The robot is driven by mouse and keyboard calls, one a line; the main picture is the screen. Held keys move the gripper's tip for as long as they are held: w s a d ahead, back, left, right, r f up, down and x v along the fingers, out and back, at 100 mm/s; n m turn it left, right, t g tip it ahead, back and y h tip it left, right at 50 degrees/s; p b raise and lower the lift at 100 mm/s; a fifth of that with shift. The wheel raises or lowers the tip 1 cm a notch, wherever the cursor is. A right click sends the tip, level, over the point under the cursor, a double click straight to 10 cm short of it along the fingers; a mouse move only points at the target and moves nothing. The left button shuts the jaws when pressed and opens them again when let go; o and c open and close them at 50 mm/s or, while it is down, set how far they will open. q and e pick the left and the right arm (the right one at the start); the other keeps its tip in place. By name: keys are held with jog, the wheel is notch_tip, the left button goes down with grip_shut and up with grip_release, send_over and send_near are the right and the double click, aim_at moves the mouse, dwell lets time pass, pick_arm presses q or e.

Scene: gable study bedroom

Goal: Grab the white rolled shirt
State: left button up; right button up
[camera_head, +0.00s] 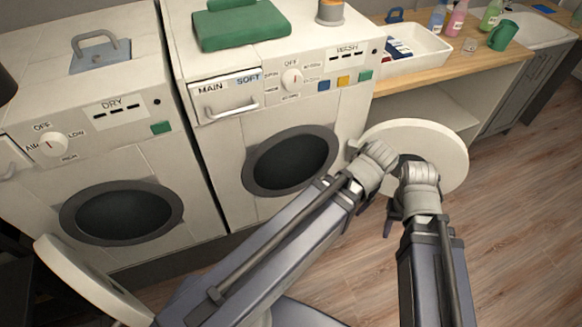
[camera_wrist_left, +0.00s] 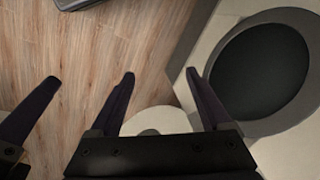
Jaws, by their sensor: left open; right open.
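I see no white rolled shirt in either view. The washer's dark round opening (camera_head: 290,160) shows no clear contents. Its white round door (camera_head: 440,140) stands swung open to the right, partly behind my arms. My right gripper (camera_head: 393,212) is in front of the open door, low over the floor, with nothing seen in it; its fingers are mostly hidden. My left gripper (camera_wrist_left: 157,76) shows in the left wrist view, with its two dark fingers apart and nothing between them. The washer opening (camera_wrist_left: 262,70) lies right of it there.
The dryer (camera_head: 90,130) at left has its round door (camera_head: 85,280) open. A folded green cloth (camera_head: 240,26) lies on the washer. A wooden counter (camera_head: 400,76) holds a white tray (camera_head: 430,52), several bottles and a green mug (camera_head: 502,36). Wooden floor (camera_head: 520,220) is clear at right.

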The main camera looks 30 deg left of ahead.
pick_arm(q)
jog(key=shift+o, duration=1.2)
jog(key=w+a+f+n+t+y+b, duration=0.1)
jog(key=w+a+f+n+y+b, duration=0.1)
jog(key=w+a+f+b, duration=0.4)
jog(key=w+a+f+n+t+y+b, duration=0.2)
jog(key=w+a+f+n+b, duration=0.3)
jog(key=a+f+b, duration=0.3)
notch_tip(320, 180, down, 3)
jog(key=w+b, duration=0.1)
jog(key=b, duration=0.3)
jog(key=shift+w+t, duration=0.3)
jog(key=shift+w, duration=0.1)
jog(key=n+t+y+b, duration=0.3)
jog(key=n+y+b, duration=0.25)
jog(key=b, duration=1.35)
send_near(282, 160)
jog(key=shift+w+a+f+n+h, duration=0.25)
jog(key=shift+w+a+f+h, duration=0.1)
jog(key=shift+w+a+f, duration=0.3)
jog(key=shift+w+a+f+t+b, duration=0.15)
jog(key=shift+a+t+b, duration=0.15)
jog(key=shift+a+b, duration=0.2)
jog(key=shift+a, duration=0.1)
